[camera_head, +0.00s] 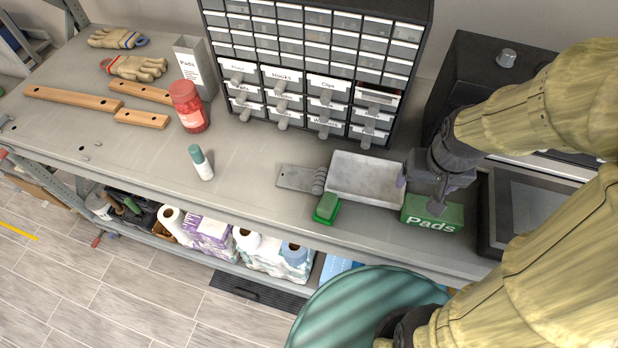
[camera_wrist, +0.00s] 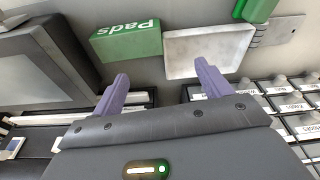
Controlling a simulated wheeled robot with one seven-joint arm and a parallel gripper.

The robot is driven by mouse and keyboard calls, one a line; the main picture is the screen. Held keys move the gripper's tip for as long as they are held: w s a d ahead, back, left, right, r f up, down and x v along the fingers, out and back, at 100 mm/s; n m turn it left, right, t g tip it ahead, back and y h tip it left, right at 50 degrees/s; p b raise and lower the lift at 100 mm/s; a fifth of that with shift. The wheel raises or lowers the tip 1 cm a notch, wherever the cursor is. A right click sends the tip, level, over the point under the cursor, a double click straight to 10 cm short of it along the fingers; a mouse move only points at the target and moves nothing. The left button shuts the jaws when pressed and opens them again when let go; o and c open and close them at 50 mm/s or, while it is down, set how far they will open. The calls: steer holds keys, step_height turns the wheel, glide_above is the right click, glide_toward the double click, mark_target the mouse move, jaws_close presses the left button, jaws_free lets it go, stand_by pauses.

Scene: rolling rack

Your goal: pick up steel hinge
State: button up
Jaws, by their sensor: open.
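The steel hinge (camera_head: 300,178) is a flat grey metal plate with rounded knuckles at its right end. It lies on the grey bench just left of a shallow grey tray (camera_head: 337,190). In the wrist view the hinge (camera_wrist: 278,30) shows at the upper right, beside the tray (camera_wrist: 205,72). My gripper (camera_head: 420,190) is above the bench, right of the tray and near the green Pads box, well to the right of the hinge. In the wrist view the gripper's (camera_wrist: 163,80) two purple fingers are wide apart with nothing between them.
A green Pads box (camera_head: 425,222) stands right of the tray, and a small green block (camera_head: 326,207) sits in front of the hinge. A drawer cabinet (camera_head: 312,55) rises behind. A white bottle with a green cap (camera_head: 202,167) stands left; bare bench lies between it and the hinge.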

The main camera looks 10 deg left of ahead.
steer(key=shift+o, duration=0.8)
steer(key=w+a+n+g, duration=0.1)
steer(key=w+a+n, duration=0.4)
steer(key=a, duration=0.3)
steer(key=shift+w+r+b, duration=0.15)
steer(key=shift+w+b, duration=0.1)
steer(key=shift+b, duration=0.05)
steer(key=w+a+r+n+g+h+b, duration=0.1)
steer(key=a+n+h, duration=0.3)
steer(key=a+n, duration=0.8)
steer(key=a, duration=1.2)
steer(key=shift+h, duration=0.3)
steer(key=shift+a+r, duration=0.1)
steer(key=shift+a, duration=0.05)
steer(key=p, duration=0.3)
glide_above(299, 178)
steer(key=shift+g, duration=0.3)
step_height(299, 178, down, 11)
steer(key=shift+w, duration=0.1)
steer(key=shift+f, duration=0.25)
